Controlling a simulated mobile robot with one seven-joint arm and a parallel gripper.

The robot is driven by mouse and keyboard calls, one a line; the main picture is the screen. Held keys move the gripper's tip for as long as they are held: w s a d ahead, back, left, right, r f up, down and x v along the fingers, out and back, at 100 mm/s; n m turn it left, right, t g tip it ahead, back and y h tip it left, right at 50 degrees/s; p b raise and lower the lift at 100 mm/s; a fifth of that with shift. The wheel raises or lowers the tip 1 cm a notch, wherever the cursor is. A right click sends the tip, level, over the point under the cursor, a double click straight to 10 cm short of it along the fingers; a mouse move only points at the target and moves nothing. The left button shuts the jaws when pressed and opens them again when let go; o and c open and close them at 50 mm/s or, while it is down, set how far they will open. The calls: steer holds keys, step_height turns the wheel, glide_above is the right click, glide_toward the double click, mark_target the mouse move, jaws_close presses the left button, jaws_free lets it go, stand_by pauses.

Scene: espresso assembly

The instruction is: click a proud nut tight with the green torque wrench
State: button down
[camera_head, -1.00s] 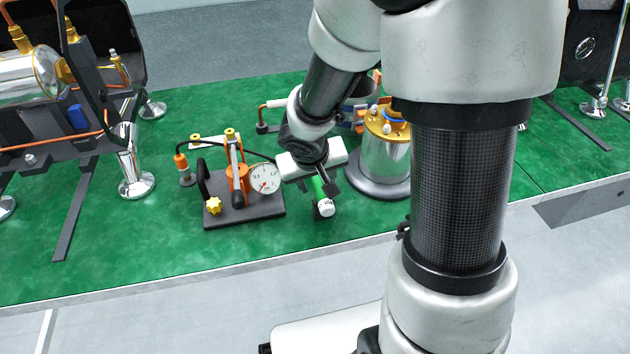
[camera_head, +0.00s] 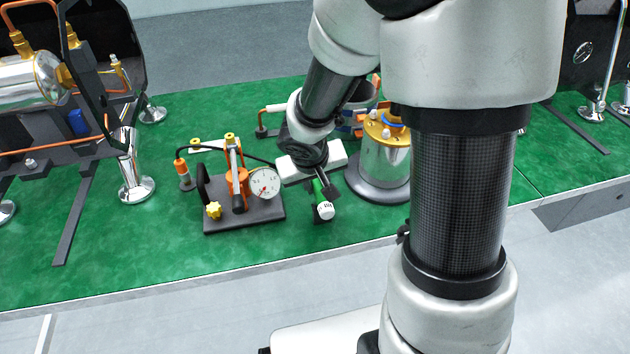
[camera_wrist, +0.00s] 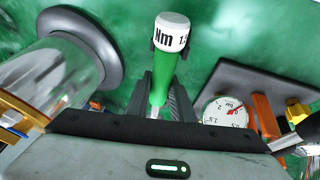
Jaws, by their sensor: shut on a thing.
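The green torque wrench (camera_head: 319,192) has a green handle and a white end cap printed with "Nm". It also shows in the wrist view (camera_wrist: 158,88), with the cap towards the top of the picture. My gripper (camera_head: 322,190) is shut on the green handle, with dark fingers on both sides of it in the wrist view (camera_wrist: 166,97). The wrench is tilted over the green mat, and its far end is hidden behind my gripper. The steel cylinder with a brass top (camera_head: 384,160) stands just right of my gripper. I cannot make out a proud nut in either view.
A dark pump plate (camera_head: 265,211) with a pressure gauge (camera_head: 264,183) and orange pump lies just left of my gripper. A machine frame with a boiler (camera_head: 30,80) stands at the far left. The green mat (camera_head: 130,245) is clear at the front left.

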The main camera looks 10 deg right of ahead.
steer(key=shift+r+p, duration=2.8)
steer(key=shift+r, duration=1)
steer(key=c, duration=2)
jaws_free()
steer(key=shift+c, duration=0.2)
jaws_close()
